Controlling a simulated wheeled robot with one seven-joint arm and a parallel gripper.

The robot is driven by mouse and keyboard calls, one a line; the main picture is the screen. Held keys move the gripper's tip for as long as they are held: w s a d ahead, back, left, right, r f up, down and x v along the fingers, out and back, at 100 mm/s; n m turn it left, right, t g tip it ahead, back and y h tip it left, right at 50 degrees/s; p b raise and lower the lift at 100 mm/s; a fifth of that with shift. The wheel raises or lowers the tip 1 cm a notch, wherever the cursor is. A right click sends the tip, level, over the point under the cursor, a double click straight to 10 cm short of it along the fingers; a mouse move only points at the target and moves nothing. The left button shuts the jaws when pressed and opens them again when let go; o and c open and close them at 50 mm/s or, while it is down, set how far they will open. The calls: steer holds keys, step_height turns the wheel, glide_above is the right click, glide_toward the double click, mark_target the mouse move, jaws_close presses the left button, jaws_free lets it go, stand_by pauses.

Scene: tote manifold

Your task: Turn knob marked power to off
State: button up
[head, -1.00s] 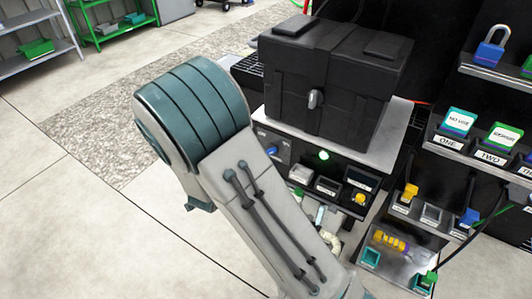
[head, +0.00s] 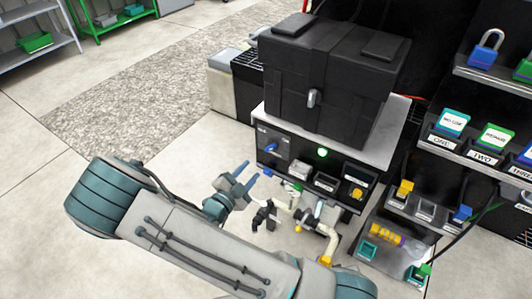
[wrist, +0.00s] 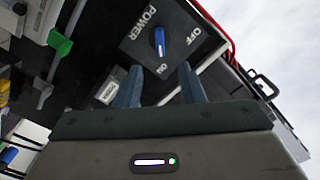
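The blue power knob (head: 271,148) is on a dark panel at the left of the black cabinet's front. In the wrist view the knob (wrist: 159,42) has a long blue handle lying between the OFF mark at upper right and the ON mark below, its lower end near ON. POWER is printed on the left. My gripper (head: 246,173) is open and empty, in front of and slightly below left of the knob, apart from it. In the wrist view my two blue-grey fingers (wrist: 160,72) stand apart, with the knob just beyond and between their tips.
A green lamp (head: 322,152) is lit right of the knob. A black box (head: 335,85) sits on the cabinet top. Pipes and valves (head: 305,215) stand below the panel. Shelves with labelled blocks (head: 470,150) are at right.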

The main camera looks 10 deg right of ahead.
mark_target(268, 150)
steer(key=x, duration=1)
steer(key=shift+a, duration=0.1)
steer(key=shift+c, duration=0.2)
jaws_close()
